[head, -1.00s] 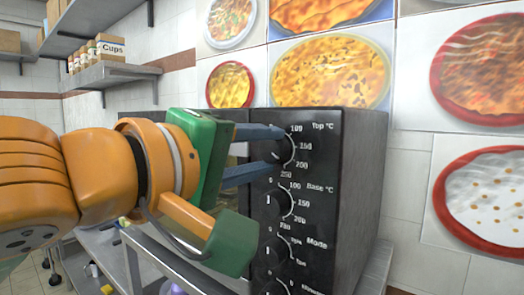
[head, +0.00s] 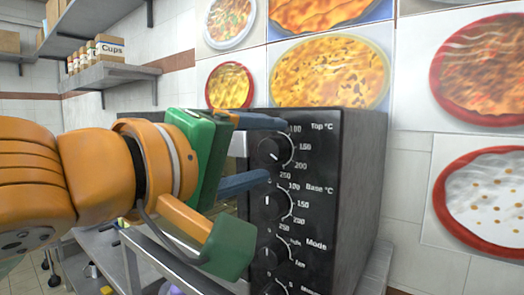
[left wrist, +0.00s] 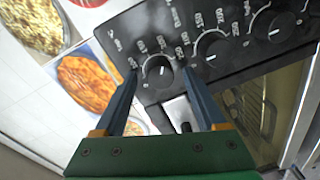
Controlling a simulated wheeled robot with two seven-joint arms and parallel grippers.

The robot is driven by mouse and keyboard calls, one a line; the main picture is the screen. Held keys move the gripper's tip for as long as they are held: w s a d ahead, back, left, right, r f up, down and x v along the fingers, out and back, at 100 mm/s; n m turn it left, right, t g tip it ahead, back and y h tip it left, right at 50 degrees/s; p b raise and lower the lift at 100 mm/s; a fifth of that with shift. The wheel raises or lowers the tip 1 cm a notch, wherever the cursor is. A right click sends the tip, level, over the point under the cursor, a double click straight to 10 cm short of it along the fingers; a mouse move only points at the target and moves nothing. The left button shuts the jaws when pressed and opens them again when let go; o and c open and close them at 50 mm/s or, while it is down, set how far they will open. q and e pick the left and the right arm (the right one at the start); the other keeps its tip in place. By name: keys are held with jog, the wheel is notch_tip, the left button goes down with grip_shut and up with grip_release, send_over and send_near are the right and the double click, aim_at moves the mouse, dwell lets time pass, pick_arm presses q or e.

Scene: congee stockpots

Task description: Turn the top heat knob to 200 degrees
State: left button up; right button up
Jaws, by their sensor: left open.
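The top heat knob (head: 272,150), labelled Top °C, is a round black dial on the front of a black oven (head: 355,185). Its white mark points to the lower right, toward the 200 to 250 side; I cannot read the exact setting. My left gripper (head: 277,150) is open, with one blue finger above the knob and one below, apart from it. In the left wrist view the knob (left wrist: 158,72) sits between the fingertips (left wrist: 160,74), with a gap on both sides. My right gripper is not in view.
The Base °C knob (head: 268,202) is just below the lower finger, and the Mode knob (head: 272,252) is lower down. A metal rail (head: 165,262) runs under my left arm. Shelves (head: 110,72) with boxes are at the back left.

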pick_arm(q)
jog(key=b+v, duration=0.2)
jog(key=v, duration=0.5)
jog(key=shift+b, duration=0.4)
